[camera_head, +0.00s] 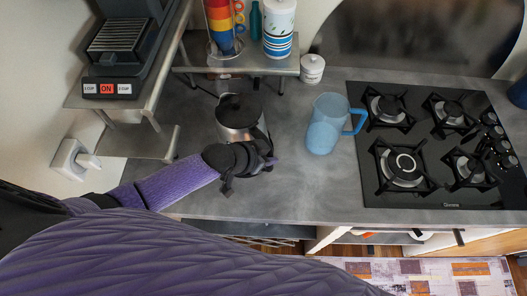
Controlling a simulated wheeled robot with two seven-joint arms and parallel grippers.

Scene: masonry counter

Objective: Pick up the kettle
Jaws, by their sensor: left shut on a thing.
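The kettle (238,112) stands on the grey counter, left of the middle of the view. It has a black lid and a shiny metal body. My left gripper (262,160) is at the kettle's near side, shut on a part of it that my dark hand hides. Whether the kettle touches the counter cannot be told, as its base is partly hidden. My right gripper is not in view.
A blue translucent pitcher (327,124) stands right of the kettle. A black gas hob (436,190) lies further right. A metal shelf (240,66) with stacked cups (222,24) and a canister (279,28) is behind the kettle. A white jar (312,70) stands beside it.

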